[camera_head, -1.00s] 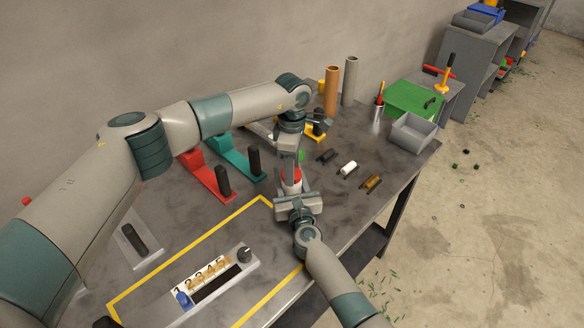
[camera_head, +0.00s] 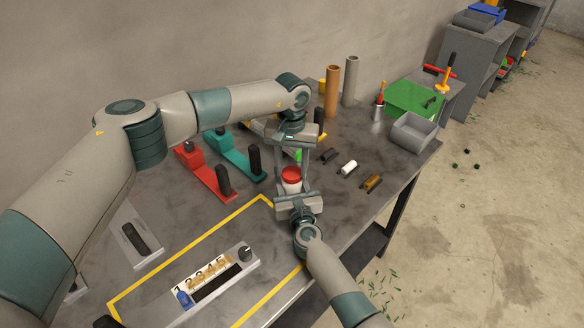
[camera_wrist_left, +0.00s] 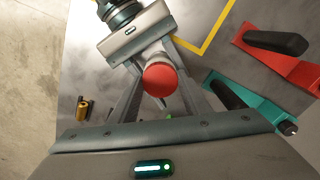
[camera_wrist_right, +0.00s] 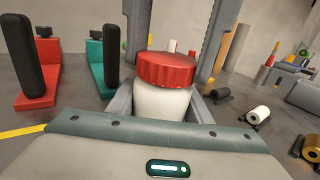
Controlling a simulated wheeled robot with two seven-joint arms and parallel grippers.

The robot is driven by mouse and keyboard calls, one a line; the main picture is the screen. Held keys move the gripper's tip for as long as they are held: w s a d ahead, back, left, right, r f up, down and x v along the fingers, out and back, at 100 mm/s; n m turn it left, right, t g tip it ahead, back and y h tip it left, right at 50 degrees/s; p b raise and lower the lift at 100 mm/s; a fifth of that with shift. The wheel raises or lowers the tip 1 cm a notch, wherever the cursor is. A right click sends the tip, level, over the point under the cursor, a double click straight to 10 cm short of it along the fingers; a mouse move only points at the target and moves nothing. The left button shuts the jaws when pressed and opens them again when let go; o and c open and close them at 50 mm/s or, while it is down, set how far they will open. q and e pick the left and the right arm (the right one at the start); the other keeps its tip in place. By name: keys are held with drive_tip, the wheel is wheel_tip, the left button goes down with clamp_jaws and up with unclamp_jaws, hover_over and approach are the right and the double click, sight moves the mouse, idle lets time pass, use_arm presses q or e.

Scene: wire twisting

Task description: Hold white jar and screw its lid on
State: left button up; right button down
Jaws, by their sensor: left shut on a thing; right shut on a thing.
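The white jar (camera_wrist_right: 161,104) stands upright with its red lid (camera_wrist_right: 165,68) sitting on top, and no gap shows between them. In the head view the lid (camera_head: 291,174) and a strip of the jar (camera_head: 291,187) show over the table's middle. My right gripper (camera_head: 293,193) is shut on the jar from the near side. My left gripper (camera_head: 292,171) points down from above, a finger on each side of the lid, shut on it. In the left wrist view the lid (camera_wrist_left: 160,79) shows between the fingers. The jar's lower part is hidden.
A red stand (camera_head: 208,176) and a teal stand (camera_head: 238,157) are to the left. Small black, white (camera_head: 348,168) and brown (camera_head: 372,182) cylinders lie to the right. A grey bin (camera_head: 414,133) is at the right edge. A numbered panel (camera_head: 215,280) is in front.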

use_arm(q)
drive_tip(key=m, duration=0.7)
drive_tip(key=shift+a, duration=0.1)
drive_tip(key=o, duration=1)
drive_tip(key=shift+r, duration=2.25)
drive_tip(key=shift+c, duration=0.2)
